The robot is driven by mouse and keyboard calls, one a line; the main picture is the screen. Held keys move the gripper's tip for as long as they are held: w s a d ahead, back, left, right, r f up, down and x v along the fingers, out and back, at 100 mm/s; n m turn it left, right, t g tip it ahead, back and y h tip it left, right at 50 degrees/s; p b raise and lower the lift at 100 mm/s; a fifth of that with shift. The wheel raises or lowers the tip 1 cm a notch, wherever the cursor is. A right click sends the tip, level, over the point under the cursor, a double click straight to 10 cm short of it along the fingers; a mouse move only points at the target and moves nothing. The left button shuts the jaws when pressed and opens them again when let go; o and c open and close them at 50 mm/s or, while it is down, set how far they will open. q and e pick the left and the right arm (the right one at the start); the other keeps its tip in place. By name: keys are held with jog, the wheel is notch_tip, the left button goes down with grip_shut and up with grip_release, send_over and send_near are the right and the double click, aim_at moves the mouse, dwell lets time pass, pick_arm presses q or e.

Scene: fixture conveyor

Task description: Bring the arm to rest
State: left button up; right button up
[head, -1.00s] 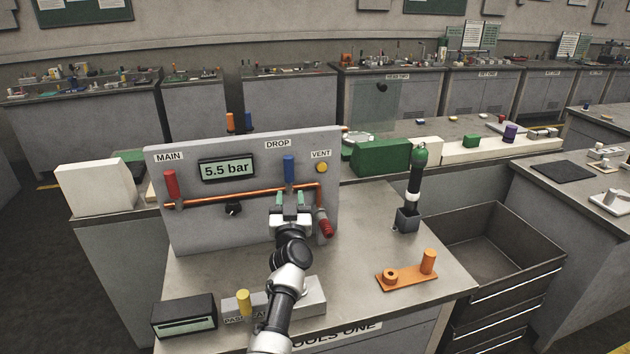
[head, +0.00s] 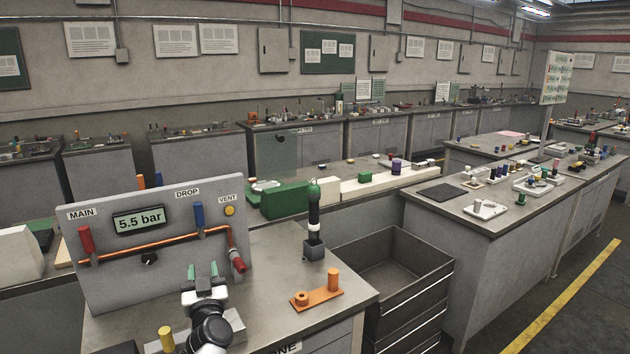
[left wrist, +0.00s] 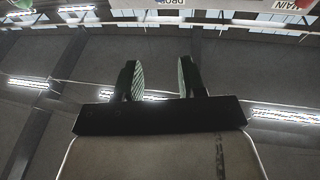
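My left gripper (head: 203,271) is in front of the panel, below the blue DROP handle (head: 198,215) and apart from it. In the left wrist view its two green-padded fingers (left wrist: 161,78) stand apart with nothing between them, with the ceiling lights behind. The grey panel (head: 100,285) carries a red MAIN handle (head: 86,240), a display (head: 139,219) reading 5.5 bar, a yellow VENT button (head: 230,211) and a copper pipe. The blue handle stands upright. My right gripper is not in view.
An orange plate (head: 316,299) with pegs lies nearer. A yellow peg (head: 166,339) is beside my arm.

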pick_arm(q)
jog(key=s+d+f+m+g+h, duration=0.2)
jog(key=s+f+m+g+h, duration=0.25)
jog(key=s+f, duration=0.5)
jog(key=s+d+f+m+g+h, duration=0.4)
jog(key=s+f, duration=0.3)
jog(key=s, duration=0.6)
jog(key=s+n+g+y, duration=0.1)
jog(key=s+n+g, duration=0.45)
jog(key=s, duration=1.95)
notch_tip(320, 180, down, 27)
jog(key=m+g, duration=0.3)
jog(key=g, duration=0.1)
jog(key=s+a+f, duration=0.2)
jog(key=s+f, duration=0.5)
jog(key=s, duration=0.1)
jog(key=s+a+f+g, duration=0.1)
jog(key=s+f, duration=0.7)
jog(key=shift+s+a+f, duration=0.15)
jog(key=shift+s+a, duration=0.05)
jog(key=shift+a, duration=0.15)
